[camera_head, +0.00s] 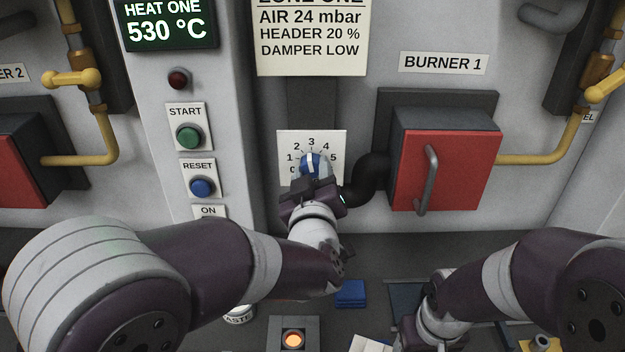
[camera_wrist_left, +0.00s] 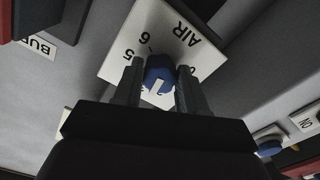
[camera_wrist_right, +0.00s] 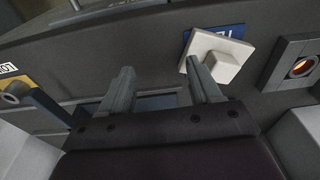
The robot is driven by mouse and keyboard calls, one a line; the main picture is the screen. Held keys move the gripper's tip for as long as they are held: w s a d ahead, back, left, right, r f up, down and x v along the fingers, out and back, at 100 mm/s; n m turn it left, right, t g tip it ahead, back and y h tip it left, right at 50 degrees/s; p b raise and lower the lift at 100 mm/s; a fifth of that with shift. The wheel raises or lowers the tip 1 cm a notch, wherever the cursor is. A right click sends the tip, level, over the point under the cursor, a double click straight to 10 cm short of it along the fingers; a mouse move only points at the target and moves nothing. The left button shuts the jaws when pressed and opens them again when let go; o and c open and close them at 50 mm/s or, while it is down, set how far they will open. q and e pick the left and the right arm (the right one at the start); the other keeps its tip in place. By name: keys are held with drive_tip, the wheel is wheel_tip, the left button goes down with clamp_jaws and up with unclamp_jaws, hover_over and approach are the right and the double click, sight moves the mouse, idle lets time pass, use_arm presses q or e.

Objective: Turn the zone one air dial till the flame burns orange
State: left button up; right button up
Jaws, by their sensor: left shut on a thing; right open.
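The zone one air dial is a blue knob (camera_head: 309,162) on a white plate (camera_head: 338,142) numbered around its edge and, in the left wrist view, marked AIR. My left gripper (camera_head: 311,178) is shut on the knob, with a finger on each side of it (camera_wrist_left: 159,74). The pointer's exact reading is partly hidden by the gripper. An orange glow shows in a small round window (camera_head: 293,339) at the bottom of the head view; it also shows in the right wrist view (camera_wrist_right: 302,66). My right gripper (camera_wrist_right: 162,88) is open and empty, low at the right.
A red burner box (camera_head: 400,170) with a handle stands right of the dial, joined by a dark pipe. Green START (camera_head: 189,137) and blue RESET (camera_head: 202,187) buttons are at the left.

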drive_tip(key=shift+f, duration=0.1)
idle(0.3)
use_arm(q)
drive_tip(key=o, duration=1.1)
drive_tip(key=shift+c, duration=0.2)
use_arm(e)
drive_tip(key=shift+f+b, duration=0.45)
drive_tip(key=shift+b, duration=0.05)
use_arm(q)
drive_tip(key=s, duration=1.2)
drive_tip(key=shift+s, duration=0.4)
